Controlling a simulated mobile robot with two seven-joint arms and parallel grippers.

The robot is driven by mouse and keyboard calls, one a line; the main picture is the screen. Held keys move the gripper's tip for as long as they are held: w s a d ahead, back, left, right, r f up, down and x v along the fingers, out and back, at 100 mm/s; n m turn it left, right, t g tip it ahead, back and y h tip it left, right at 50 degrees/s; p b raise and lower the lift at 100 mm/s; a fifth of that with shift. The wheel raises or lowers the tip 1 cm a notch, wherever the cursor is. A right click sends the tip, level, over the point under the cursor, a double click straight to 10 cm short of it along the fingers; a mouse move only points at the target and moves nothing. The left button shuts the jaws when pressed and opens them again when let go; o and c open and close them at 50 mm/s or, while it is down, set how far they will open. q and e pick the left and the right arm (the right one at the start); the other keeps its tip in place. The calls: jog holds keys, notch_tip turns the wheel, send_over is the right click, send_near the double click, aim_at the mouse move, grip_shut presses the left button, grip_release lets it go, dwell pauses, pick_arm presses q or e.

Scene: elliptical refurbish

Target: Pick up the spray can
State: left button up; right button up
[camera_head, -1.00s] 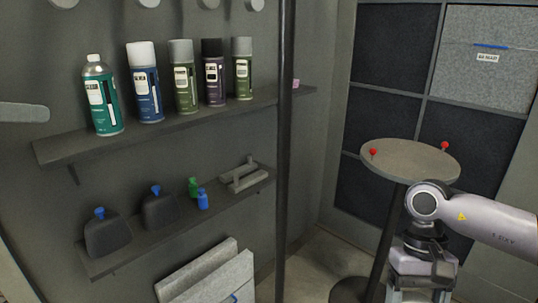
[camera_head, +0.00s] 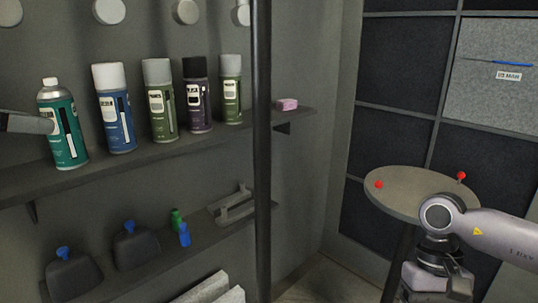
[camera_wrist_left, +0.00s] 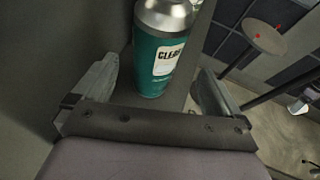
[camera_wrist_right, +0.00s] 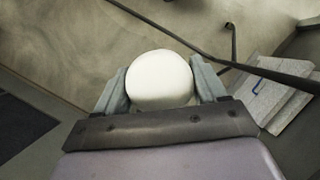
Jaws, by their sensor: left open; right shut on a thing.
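Several spray cans stand upright in a row on the upper shelf. A teal can (camera_head: 65,133) with a silver top and white cap is leftmost, then a blue can (camera_head: 115,115), an olive can (camera_head: 160,108), a dark purple can (camera_head: 197,100) and a green can (camera_head: 231,93). My left gripper is open. Its finger overlaps the teal can's left side in the head view; in the left wrist view (camera_wrist_left: 155,88) the teal can shows between the fingers, with gaps on both sides. My right gripper (camera_wrist_right: 160,88) is shut on a round white object (camera_wrist_right: 160,78), identity unclear.
A dark vertical post (camera_head: 263,150) stands right of the cans. The lower shelf (camera_head: 150,262) holds dark bottles with blue caps and small green and blue bottles. A pink block (camera_head: 286,104) lies on the upper shelf's right end. A round table (camera_head: 405,190) stands at right.

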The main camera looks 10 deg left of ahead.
aim_at(61, 122)
pick_arm(q)
jog(key=x, duration=0.3)
jog(key=p+x, duration=0.1)
jog(key=x, duration=0.1)
jog(key=shift+w+a+r, duration=0.1)
jog(key=shift+w+r, duration=0.15)
jog(key=shift+w, duration=0.25)
jog(key=shift+w+f, duration=0.3)
jog(key=shift+w, duration=0.2)
jog(key=c, duration=1.2)
